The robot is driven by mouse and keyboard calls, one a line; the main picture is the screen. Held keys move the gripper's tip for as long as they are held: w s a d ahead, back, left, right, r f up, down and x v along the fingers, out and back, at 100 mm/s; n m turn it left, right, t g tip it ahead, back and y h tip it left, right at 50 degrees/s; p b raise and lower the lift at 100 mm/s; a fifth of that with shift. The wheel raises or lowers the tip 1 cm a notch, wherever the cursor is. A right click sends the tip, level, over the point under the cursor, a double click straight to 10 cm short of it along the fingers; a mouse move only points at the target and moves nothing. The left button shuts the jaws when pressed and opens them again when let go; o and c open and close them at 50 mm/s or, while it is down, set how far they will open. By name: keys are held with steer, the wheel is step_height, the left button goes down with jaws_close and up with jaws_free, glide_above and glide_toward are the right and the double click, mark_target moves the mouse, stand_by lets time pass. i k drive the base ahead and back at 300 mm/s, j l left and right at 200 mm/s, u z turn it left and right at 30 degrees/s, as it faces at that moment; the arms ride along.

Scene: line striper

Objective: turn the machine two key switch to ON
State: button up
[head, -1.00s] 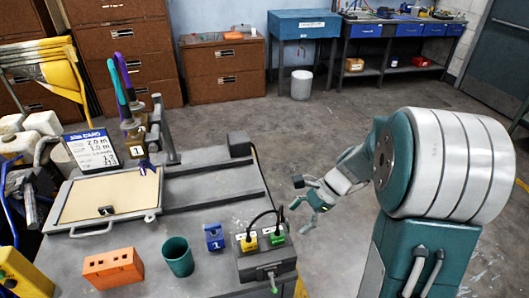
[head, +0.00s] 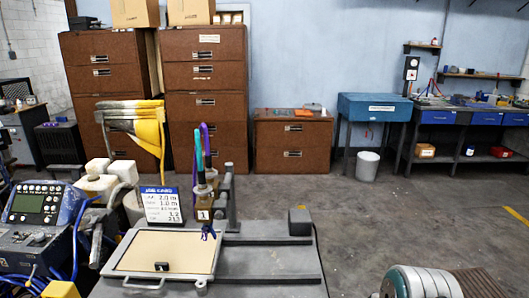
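No key switch marked for machine two can be made out in the head view. A machine with a blue-framed control panel (head: 38,208) stands at the left; its knobs are too small to read, and I cannot tell which machine it is. The grey bench machine (head: 270,262) with a framed tan panel (head: 165,251) is at the bottom centre. A brown block marked 1 (head: 203,214) stands at its back, with purple and teal handles above it.
A job card (head: 162,206) stands behind the tan panel. Brown drawer cabinets (head: 205,105) line the back wall. A blue bench (head: 375,107), a white bin (head: 367,166) and a workbench (head: 470,118) stand at the right. The floor (head: 400,215) at centre right is clear.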

mark_target(41, 236)
steer(key=k+j+u, duration=0.1)
steer(key=j+u, duration=0.15)
steer(key=u, duration=0.15)
steer(key=j+u, duration=0.5)
steer(key=u, duration=0.25)
steer(key=j+u, duration=0.35)
steer(key=j, duration=0.7)
steer(key=i+j+z, duration=0.15)
steer(key=j, duration=0.5)
steer(key=i+j+z, duration=0.15)
steer(key=i+j, duration=0.4)
steer(key=i+j+z, duration=0.2)
steer(key=i+j, duration=0.3)
steer(key=j, duration=0.2)
steer(key=i+z, duration=0.25)
steer(key=i, duration=1.25)
